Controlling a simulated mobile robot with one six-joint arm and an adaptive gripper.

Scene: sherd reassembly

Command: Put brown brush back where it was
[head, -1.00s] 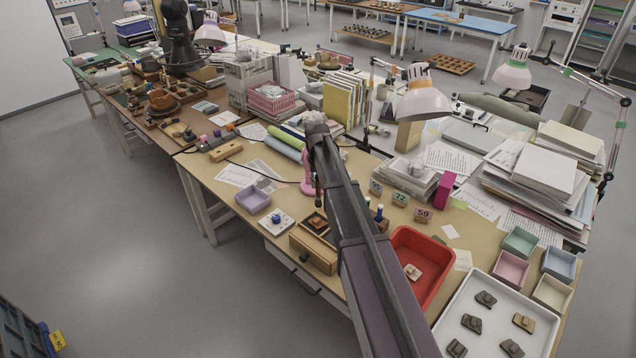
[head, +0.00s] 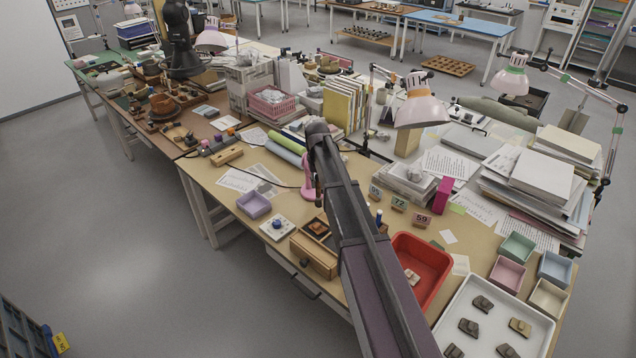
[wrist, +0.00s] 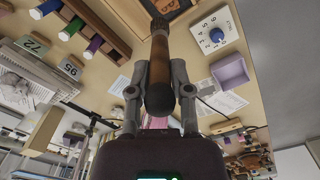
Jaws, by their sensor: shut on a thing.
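My gripper (wrist: 160,82) is shut on the brown brush (wrist: 161,62) in the wrist view. The brush has a brown, dark-ended handle between the fingers, and its dark bristles point to the top of the picture, away from the palm. It is held above the tan table. A wooden rack (wrist: 98,24) with green, purple and blue handles stands at the upper left of the wrist view, apart from the brush. In the head view my arm hides most of the gripper and the rack; a blue handle top (head: 378,215) shows beside the arm.
A wooden box (head: 314,254), a white dial block (head: 277,228) and a lilac tray (head: 254,204) stand left of my arm. A red bin (head: 436,262), number cards (head: 399,202) and a white sherd tray (head: 535,338) are on the right. A pink lamp stands behind the arm.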

